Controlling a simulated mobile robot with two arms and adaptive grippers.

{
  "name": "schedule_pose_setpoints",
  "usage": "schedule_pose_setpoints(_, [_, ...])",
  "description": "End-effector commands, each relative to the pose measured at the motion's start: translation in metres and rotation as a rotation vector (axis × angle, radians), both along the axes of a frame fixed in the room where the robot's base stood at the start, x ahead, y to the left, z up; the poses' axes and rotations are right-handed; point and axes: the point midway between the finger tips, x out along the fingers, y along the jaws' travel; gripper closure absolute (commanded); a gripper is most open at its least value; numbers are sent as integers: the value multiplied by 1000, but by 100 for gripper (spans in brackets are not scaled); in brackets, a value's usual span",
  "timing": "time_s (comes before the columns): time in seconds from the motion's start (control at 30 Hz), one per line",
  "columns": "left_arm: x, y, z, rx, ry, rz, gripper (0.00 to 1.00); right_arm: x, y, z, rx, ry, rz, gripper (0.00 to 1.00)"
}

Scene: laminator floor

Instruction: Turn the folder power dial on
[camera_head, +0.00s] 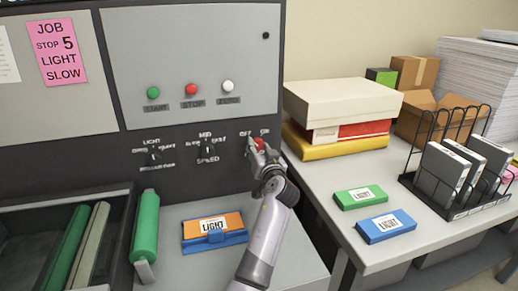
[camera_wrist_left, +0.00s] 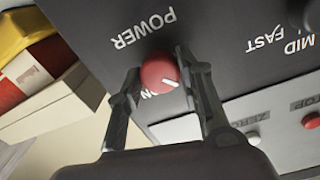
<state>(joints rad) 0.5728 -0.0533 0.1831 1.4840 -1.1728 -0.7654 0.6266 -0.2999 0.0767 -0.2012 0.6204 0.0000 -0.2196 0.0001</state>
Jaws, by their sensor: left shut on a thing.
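The red power dial (camera_head: 259,144) is on the dark front panel of the machine, at the right end of a row of controls. My left gripper (camera_head: 262,156) is at the dial, with its fingers on either side and shut on it. In the left wrist view the dial (camera_wrist_left: 160,73) sits between the two fingertips (camera_wrist_left: 157,76), under upside-down POWER lettering. Its white pointer mark slants to the lower right in that view. Part of the ON lettering (camera_wrist_left: 147,92) shows at lower left; the OFF label is hidden there. My right gripper is not in view.
The speed dial (camera_head: 208,150) and another dial (camera_head: 154,155) are to the left. Green, red and white buttons (camera_head: 191,90) are above. An orange and blue box (camera_head: 213,228) lies below on the ledge. A table (camera_head: 345,237) with boxes stands at right.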

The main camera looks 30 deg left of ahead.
Motion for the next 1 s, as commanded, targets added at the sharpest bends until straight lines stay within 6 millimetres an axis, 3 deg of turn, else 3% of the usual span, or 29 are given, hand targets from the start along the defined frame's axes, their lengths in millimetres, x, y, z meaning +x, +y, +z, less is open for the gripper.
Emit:
schedule_pose_setpoints(0.47, [0,0,3,260,300,-2,94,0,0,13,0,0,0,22])
schedule_pose_setpoints(1.0, [1,0,5,594,692,-1,94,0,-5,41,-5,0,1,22])
